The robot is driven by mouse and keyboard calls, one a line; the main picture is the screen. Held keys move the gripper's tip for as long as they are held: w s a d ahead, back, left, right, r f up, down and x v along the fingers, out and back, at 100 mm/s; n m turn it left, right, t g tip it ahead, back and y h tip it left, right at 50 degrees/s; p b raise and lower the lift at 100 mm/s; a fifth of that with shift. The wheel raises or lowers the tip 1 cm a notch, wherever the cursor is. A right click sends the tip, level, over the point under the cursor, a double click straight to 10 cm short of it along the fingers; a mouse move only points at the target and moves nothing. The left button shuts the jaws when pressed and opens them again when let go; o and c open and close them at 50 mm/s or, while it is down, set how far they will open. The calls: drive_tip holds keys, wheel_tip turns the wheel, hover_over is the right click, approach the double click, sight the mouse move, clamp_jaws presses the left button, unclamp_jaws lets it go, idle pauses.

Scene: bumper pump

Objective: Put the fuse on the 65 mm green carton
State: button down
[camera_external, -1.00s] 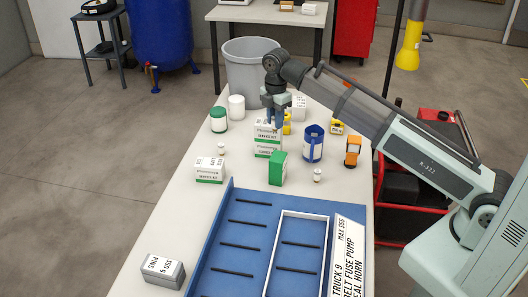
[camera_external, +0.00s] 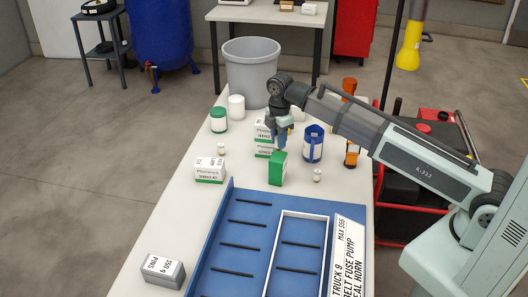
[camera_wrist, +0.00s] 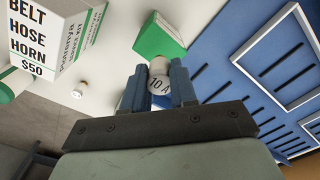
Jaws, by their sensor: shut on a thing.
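My gripper (camera_external: 281,147) is shut on a small, pale round fuse marked "10 A" (camera_wrist: 160,84), which sits between the two blue fingers in the wrist view. A green carton (camera_external: 278,171) stands upright on the table, just below the fingertips in the external view. Its green and white faces also show in the wrist view (camera_wrist: 157,38), just beyond the fuse. I cannot tell whether the fuse touches the carton. The fingers hide the fuse in the external view.
White cartons with green bases stand to the left (camera_external: 209,171) and behind (camera_external: 264,150). Small white pieces stand at the right (camera_external: 317,175) and left (camera_external: 221,149). A blue container (camera_external: 313,145) is right of the gripper. A blue tray (camera_external: 217,245) lies in front.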

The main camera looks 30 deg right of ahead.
drive_tip(key=shift+f, duration=1.45)
drive_tip(key=shift+f, duration=0.15)
drive_tip(key=c, duration=0.9)
unclamp_jaws()
wheel_tip(320, 180, up, 12)
drive_tip(key=shift+r, duration=0.2)
